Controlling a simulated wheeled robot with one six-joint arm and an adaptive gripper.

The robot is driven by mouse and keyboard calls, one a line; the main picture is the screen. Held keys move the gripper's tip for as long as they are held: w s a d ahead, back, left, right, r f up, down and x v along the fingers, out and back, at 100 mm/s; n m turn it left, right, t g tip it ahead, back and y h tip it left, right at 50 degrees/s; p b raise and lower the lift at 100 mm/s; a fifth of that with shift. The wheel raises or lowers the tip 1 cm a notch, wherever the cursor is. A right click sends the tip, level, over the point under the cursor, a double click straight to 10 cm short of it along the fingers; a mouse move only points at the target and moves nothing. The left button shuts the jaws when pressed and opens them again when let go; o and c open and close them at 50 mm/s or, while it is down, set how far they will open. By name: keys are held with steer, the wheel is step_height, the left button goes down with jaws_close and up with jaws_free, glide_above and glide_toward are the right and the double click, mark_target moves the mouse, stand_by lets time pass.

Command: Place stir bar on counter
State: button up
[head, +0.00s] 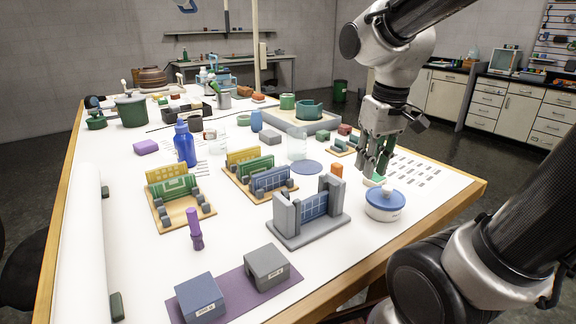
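I cannot make out a stir bar in this view; it may be too small or hidden by my gripper. My gripper (374,167) points down over the right part of the long white-covered table (345,262), behind the blue-lidded pot. A small pale dish with some green (374,181) lies just under the fingertips. A green object shows partly behind the fingers. The fingers are too small and overlapped to tell whether they are apart or hold anything. A counter with drawers (521,107) stands at the far right wall.
A blue-lidded white pot (385,205) and a grey stand with a blue panel (308,212) are in front of my gripper. An orange cylinder (336,171) and a clear beaker (297,145) stand left of it. Labelled cards (415,172) lie right. Bare white surface shows at front right.

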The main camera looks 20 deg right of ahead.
steer(key=w+a+f, duration=0.2)
steer(key=w+a, duration=0.1)
steer(key=w, duration=0.5)
steer(key=w+a+f+g, duration=0.1)
steer(key=w+a, duration=0.3)
steer(key=w, duration=0.4)
steer(key=w+a+f+g, duration=0.1)
steer(key=w+a+f, duration=0.2)
steer(key=w, duration=0.5)
steer(key=shift+a+f, duration=0.2)
steer(key=shift+a, duration=0.15)
steer(key=w, duration=0.1)
steer(key=w+a, duration=0.1)
steer(key=w, duration=0.1)
steer(key=shift+m, duration=0.4)
steer(key=r, duration=0.1)
steer(key=w+r, duration=0.1)
steer(key=w+r+m, duration=0.1)
steer(key=shift+w+a, duration=0.1)
steer(key=shift+a, duration=0.15)
steer(key=shift+f, duration=0.4)
step_height(320, 180, down, 7)
steer(key=shift+d+f, duration=0.1)
steer(key=c, duration=0.4)
